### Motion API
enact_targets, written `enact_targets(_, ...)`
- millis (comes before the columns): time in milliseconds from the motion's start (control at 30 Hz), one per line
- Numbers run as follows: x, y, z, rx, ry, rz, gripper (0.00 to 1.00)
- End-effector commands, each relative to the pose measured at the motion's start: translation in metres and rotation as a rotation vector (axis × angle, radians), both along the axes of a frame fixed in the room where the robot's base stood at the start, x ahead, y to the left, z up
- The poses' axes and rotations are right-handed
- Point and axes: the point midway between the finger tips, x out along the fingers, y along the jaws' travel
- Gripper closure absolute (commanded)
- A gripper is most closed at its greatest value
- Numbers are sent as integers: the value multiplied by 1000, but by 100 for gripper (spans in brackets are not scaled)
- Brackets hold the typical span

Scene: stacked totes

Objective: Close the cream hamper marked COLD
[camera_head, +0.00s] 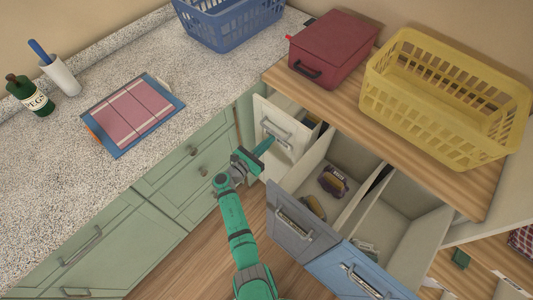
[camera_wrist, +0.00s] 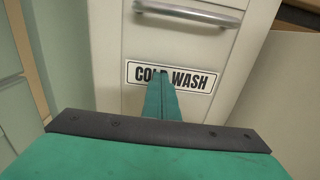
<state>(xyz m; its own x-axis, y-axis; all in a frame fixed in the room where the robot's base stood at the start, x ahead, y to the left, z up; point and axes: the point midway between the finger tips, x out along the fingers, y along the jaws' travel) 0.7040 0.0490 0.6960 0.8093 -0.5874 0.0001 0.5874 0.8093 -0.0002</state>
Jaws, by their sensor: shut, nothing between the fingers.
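The cream hamper (camera_head: 272,139) stands partly pulled out under the wooden counter, at the inner corner beside the green cabinets. Its front has a metal bar handle, and the wrist view shows this cream front (camera_wrist: 110,50) with a COLD WASH label (camera_wrist: 190,79) below the handle. My gripper (camera_head: 266,147) is shut and empty, pointing at the lower part of the front. In the wrist view the fingertips (camera_wrist: 160,76) overlap the label's lower middle. I cannot tell whether they touch the front.
A grey hamper (camera_head: 299,228) and a blue hamper (camera_head: 350,275) stand pulled out to the right, with items inside. Green cabinets (camera_head: 170,190) close off the left. A yellow basket (camera_head: 440,117) and a red box (camera_head: 335,40) sit on the counter above.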

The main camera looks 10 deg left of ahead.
Motion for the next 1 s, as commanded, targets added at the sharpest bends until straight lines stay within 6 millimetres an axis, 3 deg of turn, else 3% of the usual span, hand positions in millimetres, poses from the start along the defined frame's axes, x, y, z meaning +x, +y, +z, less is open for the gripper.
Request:
enact_targets(200, 39, -25, 1, -1, -1, 2, 100)
enact_targets(400, 61, -39, 0, 0, 0, 5, 100)
enact_targets(1000, 76, -52, 2, 5, -2, 3, 100)
